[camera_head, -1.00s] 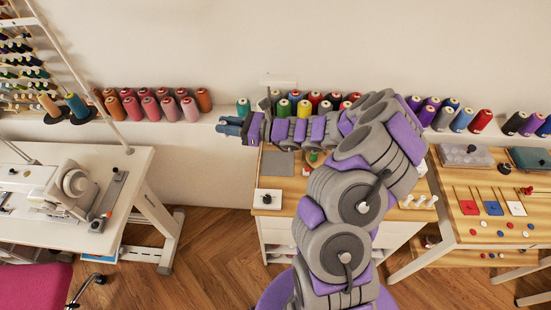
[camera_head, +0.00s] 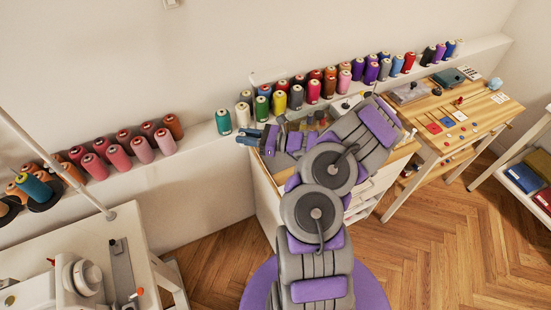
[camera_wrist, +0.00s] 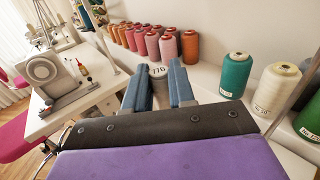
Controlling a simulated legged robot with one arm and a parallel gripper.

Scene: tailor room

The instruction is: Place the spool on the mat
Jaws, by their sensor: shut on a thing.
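My gripper (camera_head: 246,135) has blue fingers and points left, in front of the wall shelf above the cabinet's left end. The held spool is too small to make out in the head view. I cannot make out the mat in either current view; my arm covers much of the wooden cabinet top (camera_head: 262,178).
A teal spool (camera_head: 223,122) and a cream spool (camera_head: 243,115) stand on the shelf close to my gripper, with several others along it. A white sewing table (camera_head: 130,255) is at lower left. A wooden table (camera_head: 470,125) with small pieces is at right. Open floor (camera_head: 215,255) lies between.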

